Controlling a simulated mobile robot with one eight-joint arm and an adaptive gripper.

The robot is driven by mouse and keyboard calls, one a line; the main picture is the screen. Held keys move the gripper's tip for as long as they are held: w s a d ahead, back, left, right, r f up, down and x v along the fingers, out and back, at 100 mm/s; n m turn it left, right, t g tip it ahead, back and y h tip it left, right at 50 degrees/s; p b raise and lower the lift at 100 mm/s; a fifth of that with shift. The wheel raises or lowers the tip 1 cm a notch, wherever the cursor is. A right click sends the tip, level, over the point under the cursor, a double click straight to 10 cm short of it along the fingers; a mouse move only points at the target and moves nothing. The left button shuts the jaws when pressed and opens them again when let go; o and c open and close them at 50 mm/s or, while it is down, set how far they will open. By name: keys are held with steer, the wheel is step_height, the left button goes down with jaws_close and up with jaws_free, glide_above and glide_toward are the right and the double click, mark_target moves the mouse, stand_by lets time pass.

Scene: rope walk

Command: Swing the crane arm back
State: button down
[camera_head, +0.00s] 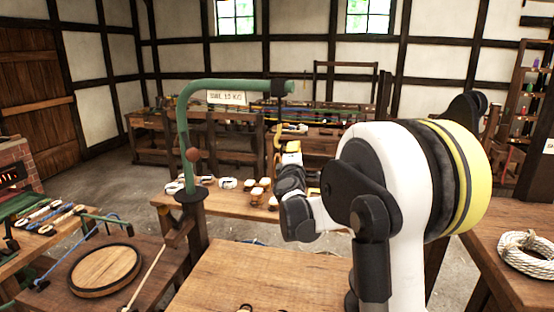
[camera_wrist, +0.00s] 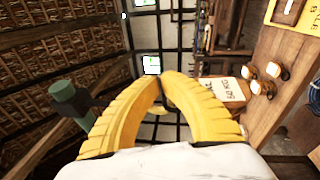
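The green crane arm (camera_head: 230,84) rises from a post (camera_head: 190,215) at the front bench and reaches to the right, with a dark collar near its tip. A sign reading "SWL 15 KG" (camera_head: 227,97) hangs below it. A red-brown ball (camera_head: 193,154) is on its upright. My gripper (camera_head: 291,129) is just below the crane tip. In the wrist view my yellow gripper fingers (camera_wrist: 161,80) arch together with their tips meeting; I see nothing held. The crane's green end (camera_wrist: 65,98) shows left of the fingers, apart from them. A small yellow shape between the fingers is unclear.
A bench with several white and wooden pieces (camera_head: 262,190) stands behind the post. A round wooden board (camera_head: 106,270) lies on the left bench. Coiled rope (camera_head: 527,254) lies on the right bench.

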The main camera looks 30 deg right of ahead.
steer(key=w+d, duration=0.4)
steer(key=shift+d, duration=0.4)
